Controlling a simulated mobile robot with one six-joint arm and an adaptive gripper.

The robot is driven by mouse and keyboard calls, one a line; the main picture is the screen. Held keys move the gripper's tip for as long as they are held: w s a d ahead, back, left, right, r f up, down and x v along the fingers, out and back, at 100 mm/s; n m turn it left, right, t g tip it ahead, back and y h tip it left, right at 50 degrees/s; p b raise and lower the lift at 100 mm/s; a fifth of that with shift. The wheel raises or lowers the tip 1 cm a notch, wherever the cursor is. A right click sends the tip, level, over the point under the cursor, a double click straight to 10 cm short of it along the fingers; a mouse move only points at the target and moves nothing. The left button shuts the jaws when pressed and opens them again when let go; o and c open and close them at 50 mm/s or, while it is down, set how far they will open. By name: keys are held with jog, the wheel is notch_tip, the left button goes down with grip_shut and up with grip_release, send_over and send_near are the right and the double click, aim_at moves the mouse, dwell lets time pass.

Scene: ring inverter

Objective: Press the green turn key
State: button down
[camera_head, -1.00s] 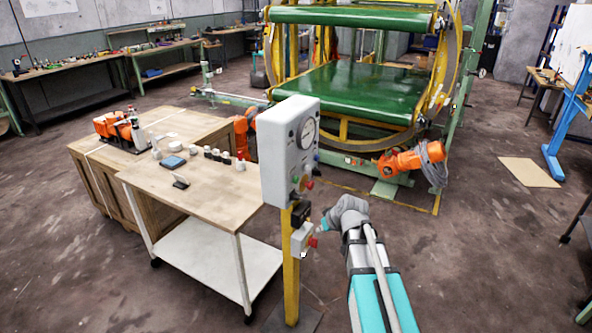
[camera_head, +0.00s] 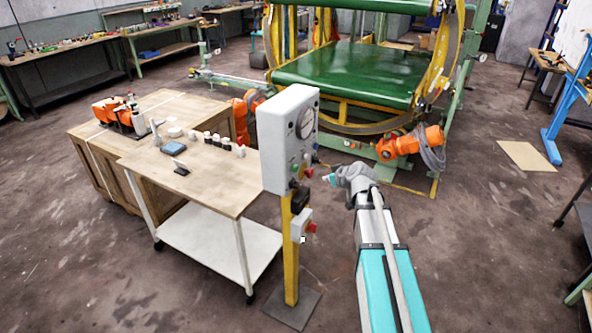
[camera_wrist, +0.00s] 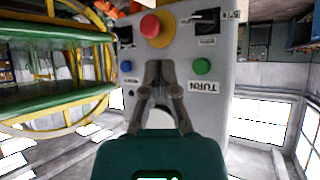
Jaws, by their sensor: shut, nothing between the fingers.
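A white-grey control box (camera_head: 285,135) stands on a yellow post. In the wrist view its panel (camera_wrist: 215,45) fills the upper middle, turned upside down. A green round button (camera_wrist: 202,66) sits beside a label reading TURN (camera_wrist: 205,87). A red knob on a yellow base (camera_wrist: 150,26) is above. My gripper (camera_wrist: 159,64) is shut and empty, its tips between the two small buttons, left of the green one. In the head view my gripper (camera_head: 329,178) is just right of the box's lower part. Any contact cannot be told.
A smaller box with a red knob (camera_head: 303,226) is on the yellow post (camera_head: 291,260) below. A wooden-topped cart (camera_head: 215,190) stands left of the post. A large green machine (camera_head: 350,75) with an orange robot (camera_head: 410,141) is behind.

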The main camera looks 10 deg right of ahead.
jog(key=w+a, duration=0.5)
jog(key=a, duration=0.2)
dwell(0.6)
jog(key=shift+w+a, duration=0.6)
jog(key=shift+a, duration=0.1)
dwell(2.6)
jog(key=shift+s+d, duration=0.15)
dwell(0.3)
jog(key=shift+s+d, duration=0.4)
jog(key=shift+d, duration=0.15)
jog(key=shift+d, duration=0.1)
jog(key=shift+s+d, duration=0.75)
jog(key=shift+d, duration=0.25)
jog(key=shift+s+d, duration=0.75)
jog(key=shift+d, duration=0.2)
